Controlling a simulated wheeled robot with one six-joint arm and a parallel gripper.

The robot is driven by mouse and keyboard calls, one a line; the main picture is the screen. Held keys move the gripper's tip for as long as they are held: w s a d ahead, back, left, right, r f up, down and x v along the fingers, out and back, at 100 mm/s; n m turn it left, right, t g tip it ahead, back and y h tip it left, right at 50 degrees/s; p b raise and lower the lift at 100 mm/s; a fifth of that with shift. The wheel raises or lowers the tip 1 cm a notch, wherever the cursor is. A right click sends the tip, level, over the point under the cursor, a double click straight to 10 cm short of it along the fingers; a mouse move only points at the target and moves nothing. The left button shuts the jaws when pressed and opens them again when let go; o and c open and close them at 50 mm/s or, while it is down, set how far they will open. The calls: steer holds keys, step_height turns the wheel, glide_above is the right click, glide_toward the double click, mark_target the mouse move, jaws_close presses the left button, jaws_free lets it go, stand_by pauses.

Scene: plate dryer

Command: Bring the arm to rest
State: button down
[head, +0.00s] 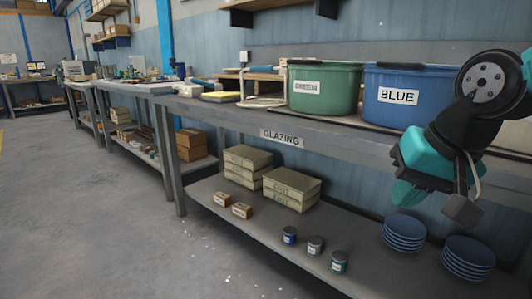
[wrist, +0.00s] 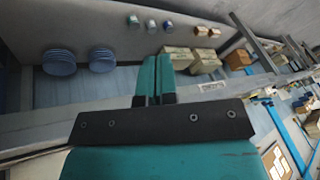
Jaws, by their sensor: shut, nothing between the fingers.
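My gripper (head: 405,193) is at the right of the head view, in front of the bench edge and above the lower shelf. Its teal fingers are shut and hold nothing; they also show closed together in the wrist view (wrist: 156,72). The arm is bent, with the gripper hanging downward. Below and to the right of it, two stacks of blue plates (head: 403,233) (head: 467,258) stand on the lower shelf. The stacks also show at the left of the wrist view (wrist: 59,62).
A green bucket (head: 324,100) and a blue bucket (head: 400,110) stand on the bench top (head: 250,112) beside my arm. Small jars (head: 314,245) and boxes (head: 291,188) sit on the lower shelf (head: 250,233). The floor (head: 80,210) at left is clear.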

steer(key=s+a+f+n+g+y, duration=0.1)
steer(key=s+a+f+n+g, duration=0.1)
steer(key=s+a+f+n, duration=0.4)
steer(key=s+a+f+n+g+y, duration=0.1)
steer(key=s+a+n+g, duration=0.2)
steer(key=s, duration=0.5)
step_height(320, 180, up, 32)
steer(key=p, duration=3.1)
steer(key=shift+w+d+f+n+t+p, duration=0.15)
steer(key=shift+w+d+n+t+p, duration=0.15)
steer(key=shift+w+d, duration=0.15)
